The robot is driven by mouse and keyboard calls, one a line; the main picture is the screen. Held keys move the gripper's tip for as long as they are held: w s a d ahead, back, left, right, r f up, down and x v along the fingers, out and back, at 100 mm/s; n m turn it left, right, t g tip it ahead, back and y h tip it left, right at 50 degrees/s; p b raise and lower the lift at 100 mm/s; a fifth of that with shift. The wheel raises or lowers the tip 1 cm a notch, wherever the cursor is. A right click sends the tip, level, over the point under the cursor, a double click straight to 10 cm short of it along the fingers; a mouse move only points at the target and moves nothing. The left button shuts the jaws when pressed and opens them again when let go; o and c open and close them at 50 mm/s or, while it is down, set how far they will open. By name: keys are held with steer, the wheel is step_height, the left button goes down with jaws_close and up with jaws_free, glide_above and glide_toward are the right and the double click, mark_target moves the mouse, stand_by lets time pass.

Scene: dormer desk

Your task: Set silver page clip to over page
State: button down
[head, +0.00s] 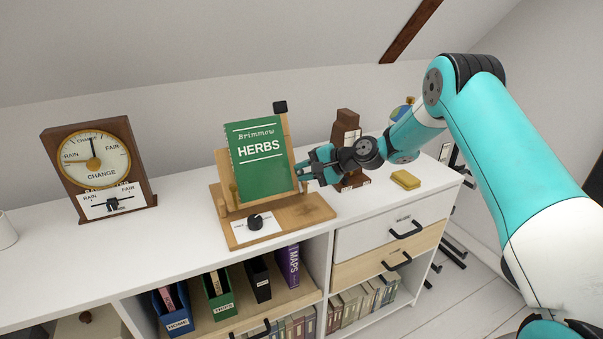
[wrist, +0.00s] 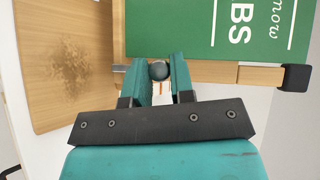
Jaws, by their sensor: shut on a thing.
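The green HERBS book (head: 259,158) leans upright on a wooden book stand (head: 240,236). My gripper (head: 303,171) is at the book's right edge, beside the stand's right upright. In the wrist view my gripper (wrist: 159,76) is shut on a small round grey knob (wrist: 159,70), which looks like the silver page clip's end. The rest of the clip is hidden, so whether it lies over the page cannot be told. The green book (wrist: 190,30) and a wooden bar (wrist: 225,74) lie just beyond the fingertips.
A black block (head: 280,107) tops the post behind the book. A black knob (head: 255,221) sits on the stand's base. A barometer clock (head: 97,168) stands left. The white top is clear between clock and stand.

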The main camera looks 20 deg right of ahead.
steer(key=shift+f, duration=0.15)
stand_by(0.3)
steer(key=c, duration=1)
jaws_free()
steer(key=shift+d, duration=0.1)
steer(key=b+v, duration=0.2)
steer(key=v, duration=1.5)
steer(key=shift+s+d, duration=0.15)
steer(key=shift+d, duration=0.05)
steer(key=s+a+r+n+g+h+p, duration=0.1)
steer(key=s+a+r+n+g, duration=0.25)
steer(key=s+a, duration=0.45)
steer(key=s+a+r+n+g+h+p, duration=0.15)
steer(key=s+a+r+n, duration=0.35)
steer(key=a, duration=0.5)
steer(key=s+a+n+g+h, duration=0.1)
steer(key=s+n, duration=0.1)
steer(key=s, duration=0.4)
steer(key=s+a+n+h, duration=0.1)
steer(key=s+n, duration=0.2)
steer(key=s, duration=0.4)
steer(key=s+a+r+n+g+h+p, duration=0.1)
steer(key=s+n, duration=0.2)
steer(key=s, duration=0.4)
steer(key=shift+s+r+g+h, duration=0.1)
steer(key=shift+s+g+h, duration=0.15)
steer(key=shift+g+h, duration=0.1)
